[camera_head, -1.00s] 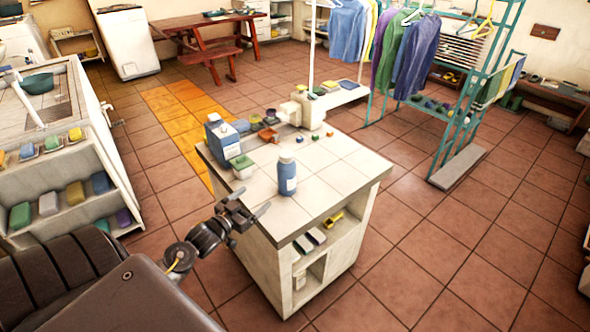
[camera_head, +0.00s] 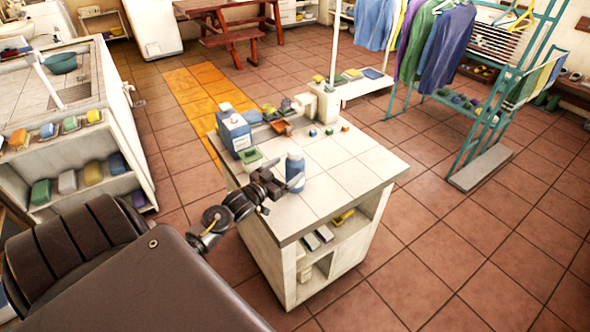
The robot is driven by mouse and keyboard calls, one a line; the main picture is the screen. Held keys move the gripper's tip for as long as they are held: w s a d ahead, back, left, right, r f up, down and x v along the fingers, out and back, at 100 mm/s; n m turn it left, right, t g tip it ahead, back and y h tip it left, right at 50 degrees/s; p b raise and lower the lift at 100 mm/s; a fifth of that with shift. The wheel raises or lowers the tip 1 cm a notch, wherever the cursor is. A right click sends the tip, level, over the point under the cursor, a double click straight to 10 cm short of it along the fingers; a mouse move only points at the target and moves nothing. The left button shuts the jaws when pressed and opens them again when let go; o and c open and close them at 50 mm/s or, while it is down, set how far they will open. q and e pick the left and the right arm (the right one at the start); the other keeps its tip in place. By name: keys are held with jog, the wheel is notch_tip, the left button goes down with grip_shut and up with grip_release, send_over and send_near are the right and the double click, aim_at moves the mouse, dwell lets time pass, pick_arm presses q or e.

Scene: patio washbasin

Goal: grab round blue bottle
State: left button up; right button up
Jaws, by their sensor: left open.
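The round blue bottle (camera_head: 295,166) stands upright on the white tiled top of the small island (camera_head: 342,190), near its left front part. My left gripper (camera_head: 290,184) is open at the bottle's lower left side. Its fingers reach toward the bottle; whether they touch it or lie on both sides of it I cannot tell. The gripper hides part of the bottle's lower left. My right gripper does not show.
A square blue-and-white jug (camera_head: 234,132) and a green-topped container (camera_head: 250,158) stand left of the bottle. Small items and a white dispenser (camera_head: 322,103) are behind. The island's right side is clear. A teal clothes rack (camera_head: 480,130) stands at right.

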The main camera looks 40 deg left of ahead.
aim_at(296, 163)
pick_arm(q)
jog(key=shift+r, duration=0.1)
jog(key=w, duration=0.1)
jog(key=w+p, duration=0.1)
jog(key=w, duration=0.1)
jog(key=w+p, duration=0.1)
jog(key=w, duration=0.1)
jog(key=shift+d+f, duration=0.15)
jog(key=shift+f, duration=0.15)
jog(key=shift+c, duration=0.6)
jog(key=shift+r, duration=0.1)
jog(key=c, duration=1.3)
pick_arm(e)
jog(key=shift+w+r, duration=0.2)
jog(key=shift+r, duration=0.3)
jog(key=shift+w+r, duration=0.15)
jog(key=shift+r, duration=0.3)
